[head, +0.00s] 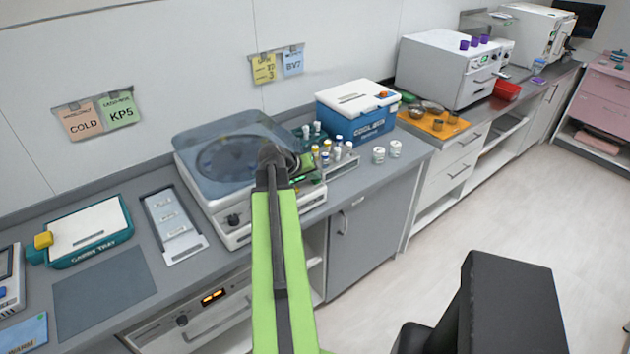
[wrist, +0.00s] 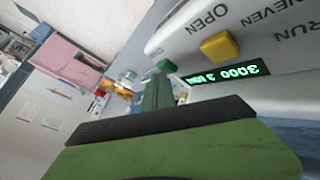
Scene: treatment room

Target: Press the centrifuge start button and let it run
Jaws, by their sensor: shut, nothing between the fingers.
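The centrifuge (head: 186,160) stands on the counter in the head view, a pale box with a blue-tinted lid that looks closed. Its front panel shows a dial and a lit green display. In the wrist view the display (wrist: 228,73) glows with "3000" and further small characters. A yellow button (wrist: 219,46) sits above it near the word OPEN, and a green button (wrist: 166,66) lies to its left. My gripper (head: 277,158) is shut and empty in front of the centrifuge, hiding part of its panel. In the wrist view its fingertips (wrist: 159,82) are close to the green button; contact cannot be told.
A rack of capped tubes (head: 335,160) and two small jars (head: 386,152) stand right of the centrifuge. Behind them is a blue cooler box (head: 355,110). A grey tray (head: 172,225) lies to the left.

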